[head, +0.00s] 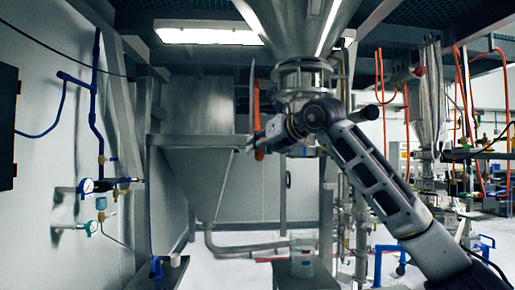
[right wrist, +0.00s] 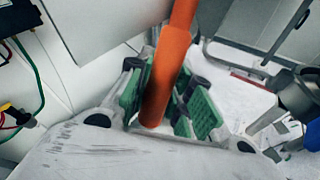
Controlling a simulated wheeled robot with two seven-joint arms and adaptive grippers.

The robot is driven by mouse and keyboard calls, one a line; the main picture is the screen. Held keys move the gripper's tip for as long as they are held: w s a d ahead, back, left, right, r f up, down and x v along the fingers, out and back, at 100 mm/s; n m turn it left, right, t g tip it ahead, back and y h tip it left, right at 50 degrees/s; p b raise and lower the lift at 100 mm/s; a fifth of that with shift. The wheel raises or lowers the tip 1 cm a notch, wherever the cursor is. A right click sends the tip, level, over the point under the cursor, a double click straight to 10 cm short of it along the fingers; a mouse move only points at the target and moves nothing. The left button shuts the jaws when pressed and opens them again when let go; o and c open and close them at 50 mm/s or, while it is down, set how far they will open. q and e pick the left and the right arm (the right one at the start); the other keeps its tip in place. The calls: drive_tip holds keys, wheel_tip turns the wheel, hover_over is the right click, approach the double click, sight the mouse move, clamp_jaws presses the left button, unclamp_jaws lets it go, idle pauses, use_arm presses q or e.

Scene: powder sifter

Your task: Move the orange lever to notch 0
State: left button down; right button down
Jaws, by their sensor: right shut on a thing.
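The orange lever (head: 257,112) stands nearly upright in the head view, in front of the grey hopper and left of the sifter's round metal neck. My right gripper (head: 256,146) reaches it from the right and is at its lower part. In the right wrist view the orange lever (right wrist: 166,75) runs down between the green-padded fingers of my right gripper (right wrist: 160,103), which is shut on it. The notches and their numbers cannot be made out. My left gripper is not in view.
A large funnel (head: 298,25) hangs above the metal neck (head: 303,78). A grey hopper (head: 200,170) stands behind the lever. Blue pipes and gauges (head: 88,186) line the left wall. Orange hoses (head: 380,85) hang at the right. Pale floor shows below.

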drive_tip(key=shift+s+d+r, duration=0.1)
drive_tip(key=shift+s+r, duration=0.4)
drive_tip(key=shift+s, duration=0.05)
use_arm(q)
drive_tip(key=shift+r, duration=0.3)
use_arm(e)
drive_tip(key=c, duration=1.3)
unclamp_jaws()
drive_tip(key=shift+f, duration=0.1)
drive_tip(key=shift+o, duration=0.2)
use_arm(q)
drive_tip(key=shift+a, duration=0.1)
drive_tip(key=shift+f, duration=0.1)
use_arm(e)
drive_tip(key=shift+w+f, duration=0.15)
